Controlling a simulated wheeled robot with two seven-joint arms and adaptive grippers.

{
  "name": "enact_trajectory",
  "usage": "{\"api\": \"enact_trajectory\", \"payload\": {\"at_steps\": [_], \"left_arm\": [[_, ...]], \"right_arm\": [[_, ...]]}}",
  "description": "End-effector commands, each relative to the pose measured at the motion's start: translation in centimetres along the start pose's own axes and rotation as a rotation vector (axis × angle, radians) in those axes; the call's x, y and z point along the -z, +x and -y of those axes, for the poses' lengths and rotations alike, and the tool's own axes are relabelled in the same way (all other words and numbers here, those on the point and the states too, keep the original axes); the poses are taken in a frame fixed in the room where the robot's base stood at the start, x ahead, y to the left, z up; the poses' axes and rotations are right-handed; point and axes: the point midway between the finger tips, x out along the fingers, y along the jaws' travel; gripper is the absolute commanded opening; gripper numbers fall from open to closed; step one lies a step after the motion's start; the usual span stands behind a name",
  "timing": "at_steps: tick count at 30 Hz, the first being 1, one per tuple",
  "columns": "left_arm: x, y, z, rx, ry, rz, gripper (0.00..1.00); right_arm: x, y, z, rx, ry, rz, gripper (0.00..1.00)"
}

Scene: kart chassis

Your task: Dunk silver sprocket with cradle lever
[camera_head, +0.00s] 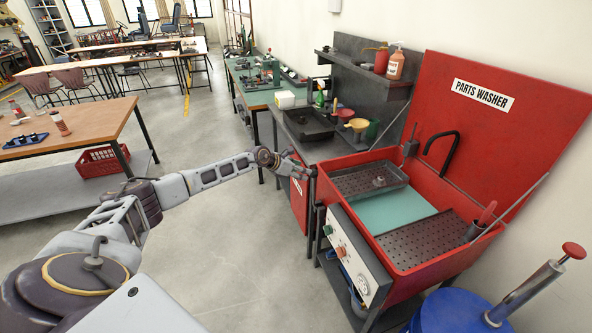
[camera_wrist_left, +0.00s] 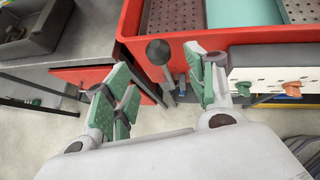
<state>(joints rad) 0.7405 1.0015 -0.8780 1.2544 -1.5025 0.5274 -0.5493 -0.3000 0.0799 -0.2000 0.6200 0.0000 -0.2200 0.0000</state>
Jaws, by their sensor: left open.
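The silver sprocket (camera_head: 379,181) is a small grey disc lying on the perforated cradle tray (camera_head: 350,185), at the back left of the red parts washer. The cradle lever (camera_wrist_left: 159,52) shows in the left wrist view as a dark round knob on a stem outside the washer's red wall. My left gripper (camera_head: 303,168) is at the washer's left corner. In the left wrist view its green-padded fingers (camera_wrist_left: 157,68) are open and empty, with the knob between the tips. Contact cannot be told. The sprocket is not seen in that view. My right gripper is not in view.
The red parts washer (camera_head: 408,268) holds teal fluid (camera_head: 395,210) and a perforated shelf (camera_head: 425,240). Its front panel has knobs (camera_head: 341,252). A grey bench (camera_head: 290,125) with a black tray stands beyond. A blue drum (camera_head: 450,312) is at front right. The floor to the left is clear.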

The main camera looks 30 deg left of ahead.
Motion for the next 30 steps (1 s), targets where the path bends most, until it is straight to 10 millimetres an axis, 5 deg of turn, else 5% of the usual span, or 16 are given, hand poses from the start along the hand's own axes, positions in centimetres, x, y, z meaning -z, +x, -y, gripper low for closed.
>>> {"api": "enact_trajectory", "payload": {"at_steps": [11,30], "left_arm": [[0.1,-2.0,0.1,0.001,0.0,-0.001,0.56],[0.0,-2.2,0.1,0.001,0.0,0.0,0.56]], "right_arm": [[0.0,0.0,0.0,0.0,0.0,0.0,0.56],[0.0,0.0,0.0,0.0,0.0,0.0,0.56]]}}
